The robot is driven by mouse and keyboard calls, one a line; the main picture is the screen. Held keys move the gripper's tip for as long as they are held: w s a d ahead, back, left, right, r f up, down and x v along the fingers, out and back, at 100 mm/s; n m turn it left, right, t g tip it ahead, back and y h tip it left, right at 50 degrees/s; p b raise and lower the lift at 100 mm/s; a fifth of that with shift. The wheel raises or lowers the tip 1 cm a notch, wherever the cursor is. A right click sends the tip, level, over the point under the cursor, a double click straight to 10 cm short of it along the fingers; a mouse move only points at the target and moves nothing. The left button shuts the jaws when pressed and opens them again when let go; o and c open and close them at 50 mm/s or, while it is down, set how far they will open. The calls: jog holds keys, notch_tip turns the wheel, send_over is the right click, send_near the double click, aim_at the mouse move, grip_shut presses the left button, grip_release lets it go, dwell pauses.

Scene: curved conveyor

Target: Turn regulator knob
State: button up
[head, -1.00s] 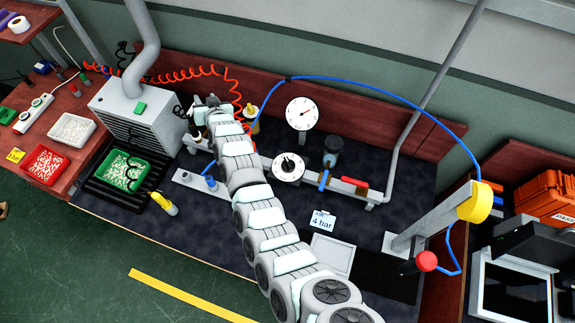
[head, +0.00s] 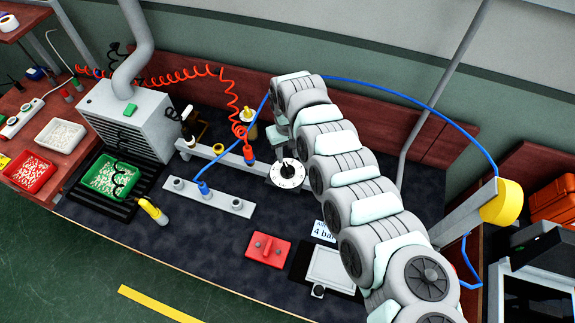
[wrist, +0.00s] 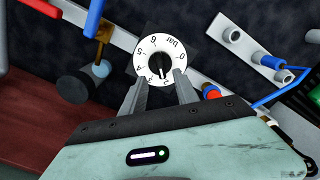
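The regulator knob (head: 288,173) is a white round dial with a dark centre grip, on the rail at mid-bench in the head view. In the wrist view the dial (wrist: 162,62) shows numbers and "bar", and a pale mark on its dark grip points down the picture, toward the low numbers. My gripper (wrist: 159,77) is open, its two fingers apart at the dial's lower edge with nothing between the tips. I cannot tell whether they touch it. In the head view my gripper (head: 285,154) is just above the dial. A "4 bar" card (head: 324,231) is partly behind my arm.
A blue hose and a coiled red hose (head: 210,75) run near the rail. A grey bar with stubs (head: 210,197), a red block (head: 264,249) and a grey plate (head: 326,266) lie in front. My arm hides the gauge area.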

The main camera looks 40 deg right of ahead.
aim_at(287, 168)
notch_tip(287, 168, down, 7)
jog(key=shift+f+b, duration=0.1)
jog(key=shift+b, duration=0.3)
jog(key=shift+c, duration=0.6)
grip_shut()
